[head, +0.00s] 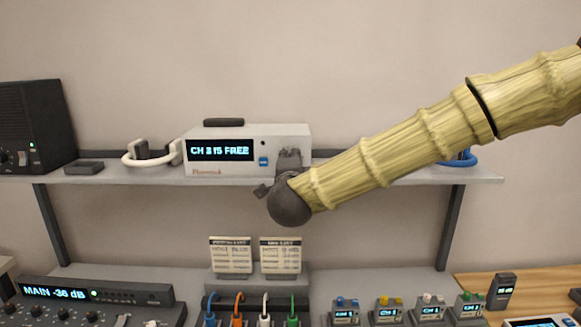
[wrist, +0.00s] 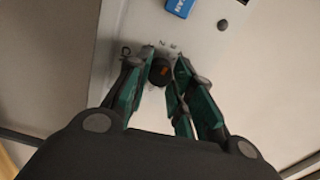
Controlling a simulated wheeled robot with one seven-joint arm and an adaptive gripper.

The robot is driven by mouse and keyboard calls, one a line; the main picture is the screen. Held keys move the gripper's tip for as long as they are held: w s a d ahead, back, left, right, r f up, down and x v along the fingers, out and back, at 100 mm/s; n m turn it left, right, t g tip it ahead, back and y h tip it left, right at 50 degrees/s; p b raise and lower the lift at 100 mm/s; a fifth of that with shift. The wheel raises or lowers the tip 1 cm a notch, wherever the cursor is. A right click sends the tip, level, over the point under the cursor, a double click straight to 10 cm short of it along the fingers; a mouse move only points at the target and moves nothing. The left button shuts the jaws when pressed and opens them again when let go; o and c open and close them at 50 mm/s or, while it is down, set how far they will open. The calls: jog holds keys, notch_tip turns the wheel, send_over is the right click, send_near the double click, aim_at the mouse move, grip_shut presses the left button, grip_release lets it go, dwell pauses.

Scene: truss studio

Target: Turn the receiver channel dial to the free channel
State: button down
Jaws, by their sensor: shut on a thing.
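The receiver (head: 253,142) is a light grey box on the upper shelf. Its display (head: 220,150) appears to read "CH 2 15 FREE", though one character is unclear. In the head view my gripper (head: 289,165) is at the right part of its front face and covers the dial. In the wrist view the dark channel dial (wrist: 159,72), with an orange mark, sits between the green-padded fingers of my gripper (wrist: 158,85). The fingers are shut on the dial. Small characters surround it, partly hidden. A blue button (wrist: 180,7) is on the same panel.
White headphones (head: 150,157) and a small dark box (head: 84,168) lie left of the receiver on the shelf (head: 130,178). A black speaker (head: 38,125) stands at far left. Below are two cards (head: 231,256), coloured cables, small transmitter packs (head: 388,312) and a mixer (head: 85,312).

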dwell(0.3)
jog(key=c, duration=1.2)
grip_release()
jog(key=shift+d, duration=0.1)
jog(key=s, duration=1.2)
